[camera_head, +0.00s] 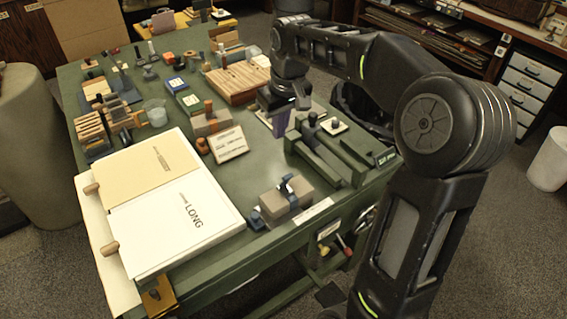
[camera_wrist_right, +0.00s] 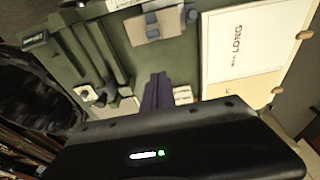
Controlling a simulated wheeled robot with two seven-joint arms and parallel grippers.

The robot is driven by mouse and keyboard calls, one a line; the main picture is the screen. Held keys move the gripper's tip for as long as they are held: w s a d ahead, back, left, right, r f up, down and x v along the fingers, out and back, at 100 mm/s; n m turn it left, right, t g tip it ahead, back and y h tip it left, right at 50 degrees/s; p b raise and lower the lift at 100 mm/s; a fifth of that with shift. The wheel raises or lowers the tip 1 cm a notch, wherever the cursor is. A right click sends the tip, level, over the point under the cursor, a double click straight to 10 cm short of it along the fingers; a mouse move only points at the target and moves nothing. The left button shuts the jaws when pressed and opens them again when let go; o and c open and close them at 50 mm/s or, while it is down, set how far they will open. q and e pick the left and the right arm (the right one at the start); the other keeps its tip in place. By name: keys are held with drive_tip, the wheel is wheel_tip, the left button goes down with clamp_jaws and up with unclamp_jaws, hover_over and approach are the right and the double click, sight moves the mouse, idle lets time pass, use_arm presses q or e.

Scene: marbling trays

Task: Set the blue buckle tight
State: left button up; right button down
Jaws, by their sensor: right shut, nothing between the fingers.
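The blue buckle (camera_head: 287,184) sits on a blue strap around a grey-beige block near the table's front edge. Its lever looks raised, but it is too small to tell how tight it is. In the right wrist view the blue buckle (camera_wrist_right: 151,20) shows at the top, on the block. My right gripper (camera_head: 279,126) is shut and empty, pointing down over the table behind the block and well apart from it. In the right wrist view my shut right gripper (camera_wrist_right: 157,90) shows as dark purple fingers. My left gripper is not in view.
A green press-like fixture (camera_head: 335,150) stands right of my right gripper. A large open folder reading LONG (camera_head: 180,215) covers the front left. Wood blocks and small tools fill the back. Green tabletop between folder and block is bare.

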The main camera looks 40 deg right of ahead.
sight(285, 180)
drive_tip(key=f, duration=0.3)
drive_tip(key=s+f+p, duration=0.1)
drive_tip(key=f, duration=0.3)
drive_tip(key=f+p, duration=0.1)
drive_tip(key=f, duration=0.2)
drive_tip(key=shift+s+f, duration=0.2)
drive_tip(key=shift+s, duration=0.2)
drive_tip(key=shift+f, duration=0.2)
